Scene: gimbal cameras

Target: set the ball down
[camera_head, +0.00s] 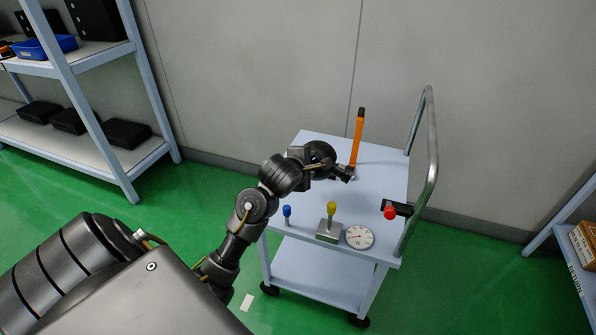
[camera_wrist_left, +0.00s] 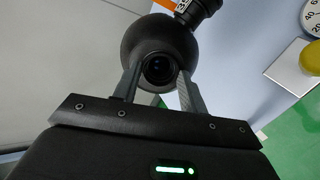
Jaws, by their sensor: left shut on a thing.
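The ball (camera_wrist_left: 150,38) is a dark sphere with a lens-like round recess and a black cylindrical stem at its upper right in the left wrist view. In the head view the ball (camera_head: 321,152) shows as a black round shape over the far left part of the trolley's top (camera_head: 312,141). My left gripper (camera_wrist_left: 158,84) is shut on it, one finger on each side; in the head view the gripper (camera_head: 309,160) is partly hidden by its own wrist. I cannot tell whether the ball touches the top. My right gripper is not in view.
An orange upright tool (camera_head: 357,138) stands just right of the ball. Nearer are a blue knob (camera_head: 287,212), a yellow-knobbed metal block (camera_head: 329,230), a round dial (camera_head: 359,237) and a red-ended black item (camera_head: 390,212). The trolley's rail (camera_head: 430,165) bounds the right side.

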